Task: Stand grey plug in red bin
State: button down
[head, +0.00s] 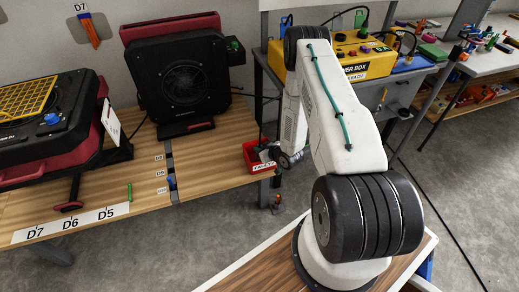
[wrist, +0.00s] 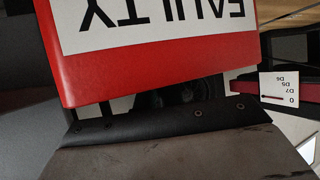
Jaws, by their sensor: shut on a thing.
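The red bin (head: 252,169) stands at the right end of the wooden bench in the head view, with a white FAULTY label on its front. In the wrist view the red bin (wrist: 160,70) is very close, its label upside down. My gripper (head: 267,154) is at the bin's opening in the head view, partly hidden by my arm. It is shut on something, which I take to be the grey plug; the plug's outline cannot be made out. A dark plate with screws fills the bottom of the wrist view. Whether the plug touches the bin floor is hidden.
A black and red fan unit (head: 182,88) stands left of the bin, and another (head: 45,125) lies farther left. A green stick (head: 129,192) lies near the D5 label strip (head: 72,222). A yellow power box (head: 340,58) is behind my arm. Bare bench lies left of the bin.

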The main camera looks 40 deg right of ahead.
jog(key=shift+f, duration=0.15)
jog(key=c, duration=1.5)
grip_release()
